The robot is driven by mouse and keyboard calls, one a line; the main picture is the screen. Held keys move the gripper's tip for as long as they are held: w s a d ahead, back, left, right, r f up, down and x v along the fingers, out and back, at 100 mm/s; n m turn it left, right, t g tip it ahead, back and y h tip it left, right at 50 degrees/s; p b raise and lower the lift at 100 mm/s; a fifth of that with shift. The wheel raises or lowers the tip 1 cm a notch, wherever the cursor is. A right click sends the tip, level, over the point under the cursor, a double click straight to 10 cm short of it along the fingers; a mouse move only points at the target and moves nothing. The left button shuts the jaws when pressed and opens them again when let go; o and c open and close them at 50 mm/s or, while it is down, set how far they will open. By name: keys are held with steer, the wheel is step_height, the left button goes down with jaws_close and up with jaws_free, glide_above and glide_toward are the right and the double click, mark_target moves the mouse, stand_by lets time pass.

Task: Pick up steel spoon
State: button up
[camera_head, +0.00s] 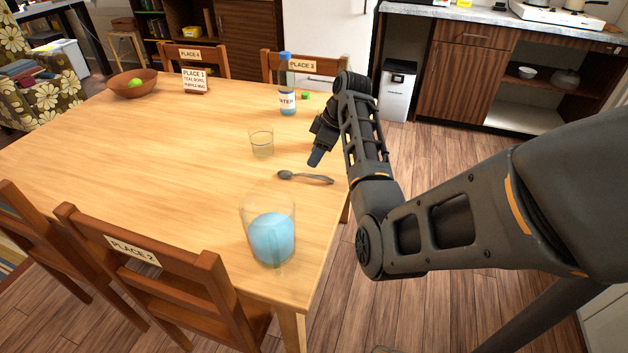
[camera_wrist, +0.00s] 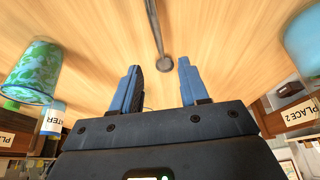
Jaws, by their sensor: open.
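The steel spoon (camera_head: 306,177) lies flat on the wooden table (camera_head: 190,135) near its right edge, its bowl toward the left and its handle toward the right. My gripper (camera_head: 315,158) is above the table beside the spoon, on its far side. In the wrist view my gripper (camera_wrist: 160,80) is open, with its two blue fingers apart and nothing between them. The spoon (camera_wrist: 158,35) shows there beyond the fingertips, roughly in line with the gap; its upper end is cut off by the frame.
A clear glass (camera_head: 262,142) stands left of my gripper. A large clear container with a blue thing (camera_head: 271,237) stands in front of the spoon. A water bottle (camera_head: 287,100) stands behind. A brown bowl (camera_head: 133,84) is far left. Chairs (camera_head: 165,275) line the table.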

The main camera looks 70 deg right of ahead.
mark_target(307, 174)
steer(key=shift+p+x, duration=0.3)
steer(key=shift+x, duration=3.45)
steer(key=shift+s+f, duration=0.1)
steer(key=shift+s, duration=0.05)
steer(key=shift+c, duration=0.3)
jaws_close()
